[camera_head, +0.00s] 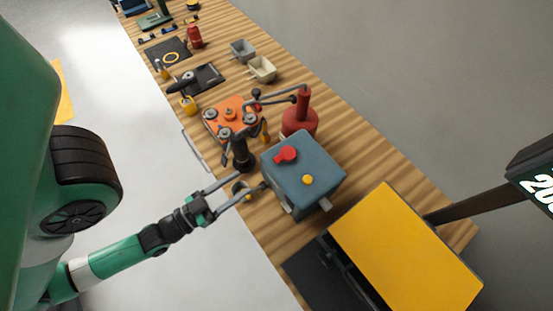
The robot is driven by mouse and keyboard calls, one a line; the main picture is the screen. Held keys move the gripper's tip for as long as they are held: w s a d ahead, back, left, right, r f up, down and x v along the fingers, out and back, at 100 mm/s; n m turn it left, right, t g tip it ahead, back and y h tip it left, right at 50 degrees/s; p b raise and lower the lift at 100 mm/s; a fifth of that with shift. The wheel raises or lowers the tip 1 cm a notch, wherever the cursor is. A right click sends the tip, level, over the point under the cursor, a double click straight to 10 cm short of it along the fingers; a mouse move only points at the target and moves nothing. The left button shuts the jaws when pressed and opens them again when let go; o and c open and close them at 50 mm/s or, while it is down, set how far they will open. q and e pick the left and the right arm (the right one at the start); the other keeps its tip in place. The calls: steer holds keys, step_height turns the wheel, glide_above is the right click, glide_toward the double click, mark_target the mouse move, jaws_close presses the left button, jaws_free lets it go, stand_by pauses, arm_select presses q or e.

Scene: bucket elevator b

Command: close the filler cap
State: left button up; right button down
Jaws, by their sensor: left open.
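A blue-grey box-shaped housing (318,160) stands on the wooden bench. On its top are a red cap-like part (286,154) with a small tab and a round yellow knob (308,180). I take the red part to be the filler cap; whether it is open or shut is too small to tell. My left gripper (250,182) is open at the housing's left side, below its top. Its two grey fingers are spread around a small round brass-coloured part (240,187); I cannot tell whether they touch it. My right gripper is not in view.
A red oil can (300,120) stands just behind the housing. A dark upright tool (242,155) stands close to the left fingers, before an orange plate (230,115). A yellow-topped unit (405,250) is at the right front. Trays and small parts fill the far bench.

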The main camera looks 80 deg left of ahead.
mark_target(274, 161)
arm_select(q)
steer(key=p+x, duration=0.1)
steer(key=x, duration=1)
steer(key=shift+w, duration=0.3)
jaws_close()
